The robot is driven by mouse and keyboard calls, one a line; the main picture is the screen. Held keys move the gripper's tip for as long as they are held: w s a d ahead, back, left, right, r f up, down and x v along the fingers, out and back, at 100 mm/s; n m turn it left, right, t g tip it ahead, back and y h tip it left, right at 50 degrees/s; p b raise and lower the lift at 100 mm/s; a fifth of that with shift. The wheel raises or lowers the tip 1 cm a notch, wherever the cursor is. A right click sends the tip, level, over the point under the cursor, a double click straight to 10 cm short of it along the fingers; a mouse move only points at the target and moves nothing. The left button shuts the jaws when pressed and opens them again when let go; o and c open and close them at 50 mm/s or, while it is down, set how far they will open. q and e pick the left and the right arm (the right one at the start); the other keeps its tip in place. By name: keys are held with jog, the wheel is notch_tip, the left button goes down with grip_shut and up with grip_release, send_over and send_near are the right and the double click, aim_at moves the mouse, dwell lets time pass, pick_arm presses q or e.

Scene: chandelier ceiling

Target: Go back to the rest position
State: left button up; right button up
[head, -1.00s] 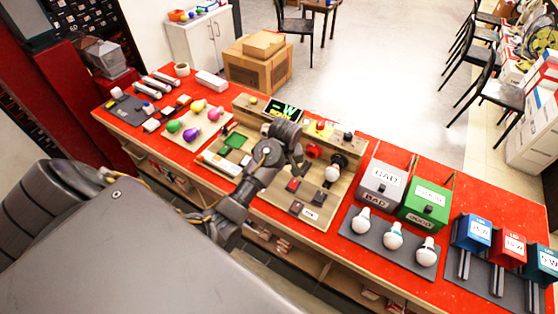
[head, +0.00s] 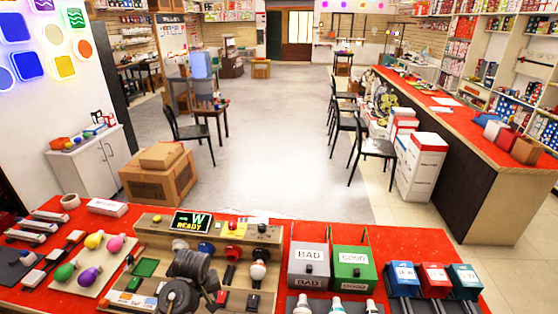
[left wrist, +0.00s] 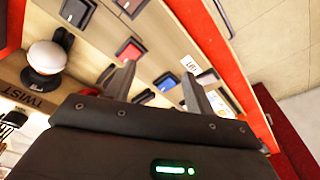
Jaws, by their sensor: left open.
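My left gripper (head: 212,284) is over the wooden tester board (head: 150,238), low in the head view, with its dark arm partly covering the board. In the left wrist view, the two fingers of my left gripper (left wrist: 158,88) are apart with nothing between them. They are above the board's buttons, including a red button (left wrist: 130,49) and a blue button (left wrist: 167,81). A white bulb (left wrist: 46,57) sits in a black holder beside a TWIST label; it also shows in the head view (head: 258,271). My right gripper is not in view.
A grey BAD box (head: 309,256) and a green GOOD box (head: 353,254) stand right of the board on the red table (head: 275,226). White bulbs are in front of them. Coloured bulbs lie at the left. Cardboard boxes (head: 157,184) and open floor are beyond.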

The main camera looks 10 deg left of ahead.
pick_arm(q)
jog(key=s+d+r+m+t+h, duration=0.1)
jog(key=s+d+m, duration=0.3)
jog(key=s, duration=0.9)
jog(key=s+d+r+m+t, duration=0.15)
jog(key=s+m, duration=0.35)
jog(key=s, duration=0.7)
notch_tip(320, 180, down, 37)
jog(key=s+g+b, duration=0.2)
jog(key=s+b, duration=0.1)
jog(key=b, duration=0.5)
jog(key=s+a+f+b, duration=0.2)
jog(key=s+f+b, duration=0.3)
jog(key=s+f, duration=1)
notch_tip(320, 180, down, 4)
jog(key=shift+a+r+m+g, duration=0.1)
jog(key=shift+a+m+g, duration=0.1)
jog(key=shift+m+g, duration=0.25)
